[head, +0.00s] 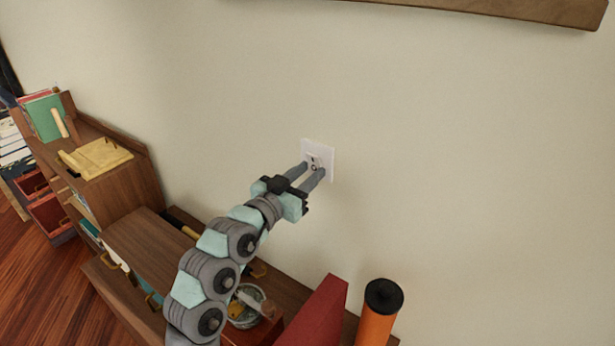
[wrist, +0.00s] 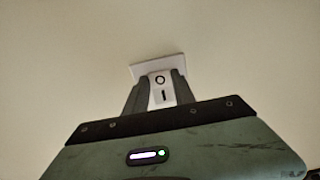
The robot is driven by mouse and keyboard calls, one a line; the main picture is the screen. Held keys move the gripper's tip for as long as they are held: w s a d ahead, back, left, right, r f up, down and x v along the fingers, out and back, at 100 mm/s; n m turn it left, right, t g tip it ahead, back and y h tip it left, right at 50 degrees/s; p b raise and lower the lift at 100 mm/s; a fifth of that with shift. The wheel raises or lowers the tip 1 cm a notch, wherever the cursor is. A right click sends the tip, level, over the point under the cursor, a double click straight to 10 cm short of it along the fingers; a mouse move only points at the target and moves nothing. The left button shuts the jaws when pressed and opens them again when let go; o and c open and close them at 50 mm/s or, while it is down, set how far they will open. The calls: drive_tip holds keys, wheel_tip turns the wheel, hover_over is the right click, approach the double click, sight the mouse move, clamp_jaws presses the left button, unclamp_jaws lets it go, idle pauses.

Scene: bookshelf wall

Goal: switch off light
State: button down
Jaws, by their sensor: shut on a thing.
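A white light switch plate (head: 319,152) is mounted on the pale wall. It also shows in the wrist view (wrist: 158,65), with a small rocker (wrist: 160,82) marked with a circle and a line. My gripper (head: 313,170) is at the plate, and its two grey fingers stand on either side of the rocker. In the wrist view the fingers (wrist: 157,88) are closed against the rocker's sides. The lower part of the rocker is hidden behind the gripper body.
Below is a wooden shelf unit (head: 150,240) with books and boxes. An orange cylinder with a black top (head: 376,318) and a red book or panel (head: 315,315) stand below the switch. A wooden shelf (head: 540,10) is at the upper right. The wall around the switch is clear.

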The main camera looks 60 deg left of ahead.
drive_tip(key=c, duration=1)
unclamp_jaws()
drive_tip(key=shift+c, duration=0.2)
drive_tip(key=v, duration=1)
drive_tip(key=shift+s+d, duration=0.2)
drive_tip(key=shift+s, duration=0.1)
